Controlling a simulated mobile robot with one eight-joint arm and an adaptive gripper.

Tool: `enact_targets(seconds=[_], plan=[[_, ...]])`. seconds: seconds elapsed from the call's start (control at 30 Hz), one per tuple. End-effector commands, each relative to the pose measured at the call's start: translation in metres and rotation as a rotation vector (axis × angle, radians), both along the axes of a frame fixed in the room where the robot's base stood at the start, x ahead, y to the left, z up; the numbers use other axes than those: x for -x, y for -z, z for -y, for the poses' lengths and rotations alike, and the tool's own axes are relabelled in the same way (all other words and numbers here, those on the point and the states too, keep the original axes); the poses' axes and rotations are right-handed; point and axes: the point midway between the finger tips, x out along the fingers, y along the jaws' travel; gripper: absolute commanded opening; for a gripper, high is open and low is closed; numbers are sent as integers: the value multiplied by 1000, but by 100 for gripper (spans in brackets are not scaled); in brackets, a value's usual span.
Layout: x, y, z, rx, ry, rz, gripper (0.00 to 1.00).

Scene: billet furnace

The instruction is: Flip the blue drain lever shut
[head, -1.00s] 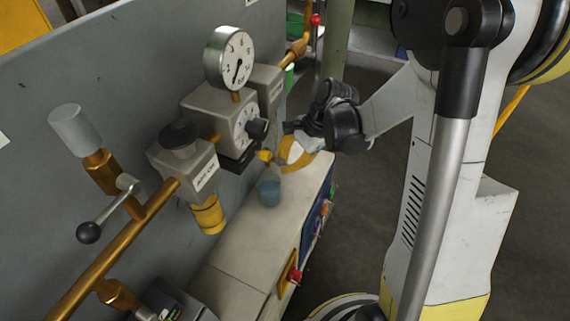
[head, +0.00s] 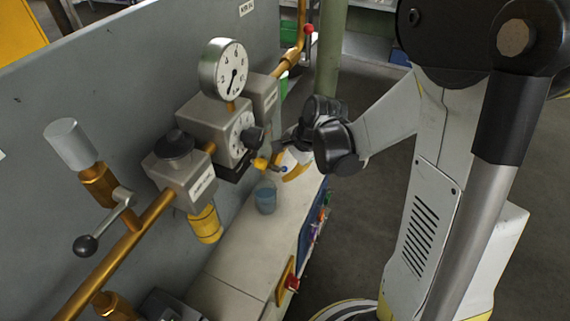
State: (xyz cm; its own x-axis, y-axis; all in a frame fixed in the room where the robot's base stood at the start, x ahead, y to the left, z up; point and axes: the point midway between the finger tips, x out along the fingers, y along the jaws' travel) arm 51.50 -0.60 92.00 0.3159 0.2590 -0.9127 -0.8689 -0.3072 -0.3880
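The small brass drain fitting (head: 262,162) sits below the grey dial unit (head: 238,135) on the panel's pipe line. A small blue tip, which looks like the drain lever (head: 284,169), shows just right of the fitting; its exact angle is hard to read. My gripper (head: 287,149) is beside the fitting, just above and right of the blue tip. Its fingers are small, dark and partly hidden by my wrist, so I cannot tell whether they are open, shut or touching the lever.
A blue cup (head: 265,199) stands on the pale ledge (head: 235,258) below the fitting. A round gauge (head: 223,68) rises above the dial unit. A black-knobbed regulator (head: 181,170) and a lever with a black ball (head: 88,245) are at left. A red button (head: 292,284) is on the ledge's front.

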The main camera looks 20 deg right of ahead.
Motion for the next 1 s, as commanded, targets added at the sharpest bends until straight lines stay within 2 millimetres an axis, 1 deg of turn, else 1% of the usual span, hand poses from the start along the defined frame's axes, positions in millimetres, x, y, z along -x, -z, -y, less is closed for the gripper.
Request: enact_targets(seconds=[0.17,0.4,0.6,0.77,1.0], plan=[[7,-20,6,0,2,0,30],[24,-67,20,1,3,0,30],[34,-97,28,1,1,0,30],[38,-107,30,0,0,0,30],[38,-108,31,0,0,0,30]])
